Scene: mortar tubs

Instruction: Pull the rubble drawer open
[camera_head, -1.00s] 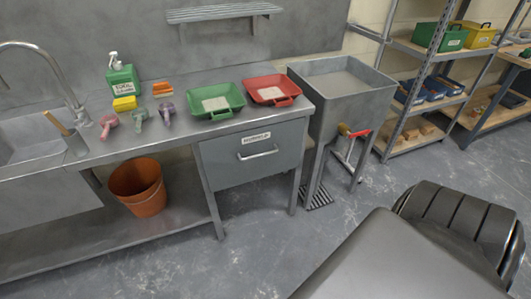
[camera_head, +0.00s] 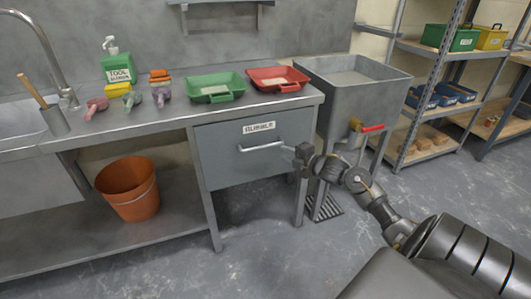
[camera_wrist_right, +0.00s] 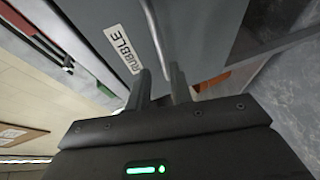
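The rubble drawer (camera_head: 225,160) is a grey front under the steel counter, with a white RUBBLE label (camera_head: 258,127). It looks shut, flush with its frame. Its bar handle (camera_head: 262,147) is pale metal and also shows in the right wrist view (camera_wrist_right: 155,30). My right gripper (camera_head: 301,153) is at the handle's right end. In the right wrist view its two fingers (camera_wrist_right: 160,80) stand apart, with the handle's end in line with the gap between them. I cannot tell whether they touch it. My left gripper is not in view.
A green tray (camera_head: 214,97) and a red tray (camera_head: 262,86) stand on the counter above. A grey tub (camera_head: 352,97) with a red-levered tap (camera_head: 371,129) stands just right of the drawer. An orange bucket (camera_head: 130,200) sits on the low shelf. The floor before the drawer is clear.

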